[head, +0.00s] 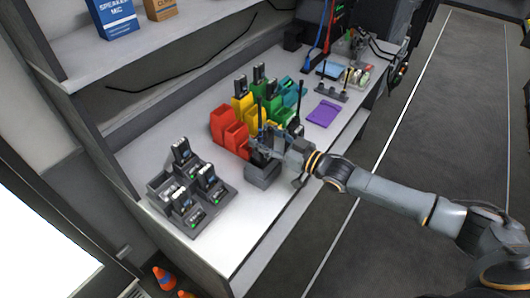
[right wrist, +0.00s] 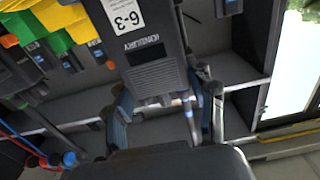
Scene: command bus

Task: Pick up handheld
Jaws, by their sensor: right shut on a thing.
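A dark handheld (right wrist: 155,62) with a white "6-3" label fills the upper middle of the right wrist view. My right gripper (right wrist: 163,112) is shut on it, with one finger on each side. In the head view my right gripper (head: 268,142) is over the front of the white counter, just above a dark grey box (head: 262,174). The held handheld is largely hidden there by the gripper. Other handhelds stand in the grey charger at the left, one at its back (head: 182,151) and one at its right (head: 209,179). My left gripper is not in view.
Red (head: 224,124), yellow, green and teal bins stand close behind the gripper, some with handhelds in them. A purple tray (head: 323,113) lies farther along the counter (head: 228,250). A shelf with boxes overhangs the back. The counter's near-left corner is clear.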

